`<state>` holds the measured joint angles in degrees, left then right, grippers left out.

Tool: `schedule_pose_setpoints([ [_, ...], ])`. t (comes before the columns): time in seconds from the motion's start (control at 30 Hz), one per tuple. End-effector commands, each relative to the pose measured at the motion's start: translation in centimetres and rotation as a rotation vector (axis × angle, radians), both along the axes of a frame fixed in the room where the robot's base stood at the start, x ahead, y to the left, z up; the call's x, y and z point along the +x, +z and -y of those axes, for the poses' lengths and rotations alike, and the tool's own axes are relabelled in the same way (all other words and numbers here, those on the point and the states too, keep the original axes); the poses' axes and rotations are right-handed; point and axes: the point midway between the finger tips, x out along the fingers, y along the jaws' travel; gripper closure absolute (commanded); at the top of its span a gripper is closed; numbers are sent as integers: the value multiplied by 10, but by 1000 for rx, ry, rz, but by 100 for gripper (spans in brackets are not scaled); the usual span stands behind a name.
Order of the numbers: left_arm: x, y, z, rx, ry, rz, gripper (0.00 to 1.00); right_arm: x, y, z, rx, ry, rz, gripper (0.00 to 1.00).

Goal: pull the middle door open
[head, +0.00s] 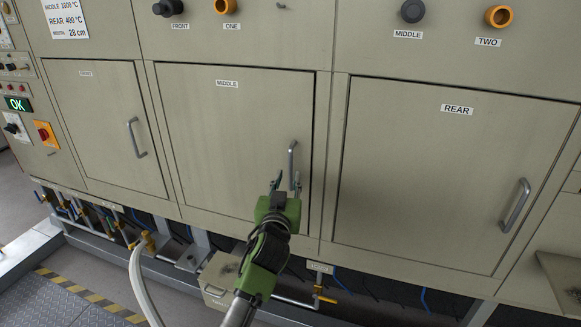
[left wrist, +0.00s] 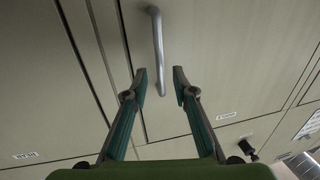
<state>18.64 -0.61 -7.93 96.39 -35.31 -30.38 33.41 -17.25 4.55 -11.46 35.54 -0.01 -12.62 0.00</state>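The middle door (head: 225,130) is a beige panel labelled "MIDDLE" and stands shut in the furnace front. Its silver bar handle (head: 292,158) is upright near the door's right edge. My left gripper (head: 286,181) is at the lower part of this handle. In the left wrist view the gripper (left wrist: 160,74) is open, with the handle (left wrist: 158,45) running between its two green fingers. A gap shows on each side of the bar, so the fingers do not look closed on it. My right gripper is not in view.
The front door (head: 95,120) is at left and the rear door (head: 440,190) at right, both shut with bar handles. Below are valves, a hose (head: 137,285), pipes and a beige box (head: 215,280). Knobs line the panel above.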

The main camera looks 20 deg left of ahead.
Motion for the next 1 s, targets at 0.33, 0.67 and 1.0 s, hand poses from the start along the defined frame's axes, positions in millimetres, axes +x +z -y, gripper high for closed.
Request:
schedule_pose_setpoints([
  [0.33,48,1,-9,2,1,1,75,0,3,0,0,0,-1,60],
  [0.67,60,0,-10,1,0,0,75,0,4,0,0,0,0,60],
  [1.0,60,0,-10,1,0,0,100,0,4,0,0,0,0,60],
])
